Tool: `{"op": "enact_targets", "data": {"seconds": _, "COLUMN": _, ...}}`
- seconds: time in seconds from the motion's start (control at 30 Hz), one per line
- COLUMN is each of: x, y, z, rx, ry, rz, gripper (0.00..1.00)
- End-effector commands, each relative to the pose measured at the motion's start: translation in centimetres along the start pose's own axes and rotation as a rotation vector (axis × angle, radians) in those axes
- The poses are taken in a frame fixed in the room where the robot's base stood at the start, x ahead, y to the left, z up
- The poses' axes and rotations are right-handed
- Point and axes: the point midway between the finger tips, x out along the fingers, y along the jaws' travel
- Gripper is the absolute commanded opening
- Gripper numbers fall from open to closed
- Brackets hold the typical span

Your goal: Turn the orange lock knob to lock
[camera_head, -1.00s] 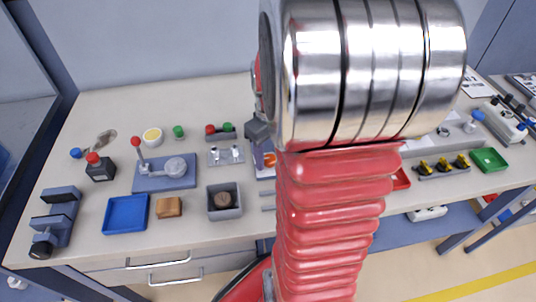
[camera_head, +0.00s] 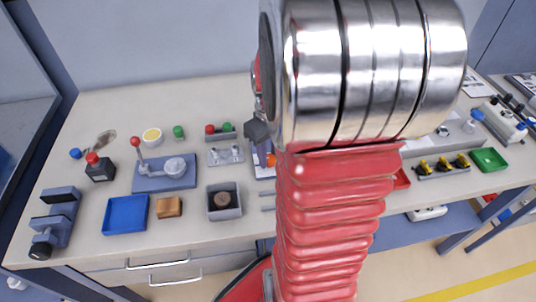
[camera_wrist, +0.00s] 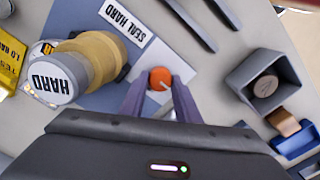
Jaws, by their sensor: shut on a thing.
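The orange lock knob (camera_wrist: 160,79) shows in the wrist view, on a pale plate at the edge of a blue base (camera_wrist: 98,98). My gripper (camera_wrist: 158,88) has its two fingers on either side of the knob and is shut on it. A light line marks the knob's top. In the head view a small part of the orange knob (camera_head: 271,160) shows beside my arm, and the gripper is mostly hidden there. A tan cylinder with a grey cap marked HARD (camera_wrist: 55,78) stands on the base. A label reading SEAL HARD (camera_wrist: 126,22) lies beside it.
A grey box with a brown round piece (camera_wrist: 264,87) is to the right in the wrist view. Two dark bars (camera_wrist: 190,22) lie above the knob. In the head view a blue tray (camera_head: 126,214) and a red-knobbed lever (camera_head: 136,142) stand to the left.

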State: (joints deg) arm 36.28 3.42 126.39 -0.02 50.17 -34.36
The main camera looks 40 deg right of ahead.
Motion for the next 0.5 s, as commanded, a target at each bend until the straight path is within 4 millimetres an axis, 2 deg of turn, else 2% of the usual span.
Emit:
{"op": "enact_targets", "data": {"seconds": 0.27, "x": -0.01, "y": -0.07, "z": -0.01, "rx": 0.11, "ry": 0.0, "rz": -0.002, "gripper": 0.07}}
{"op": "enact_targets", "data": {"seconds": 0.5, "x": -0.01, "y": -0.07, "z": -0.02, "rx": 0.29, "ry": -0.001, "rz": -0.002, "gripper": 0.07}}
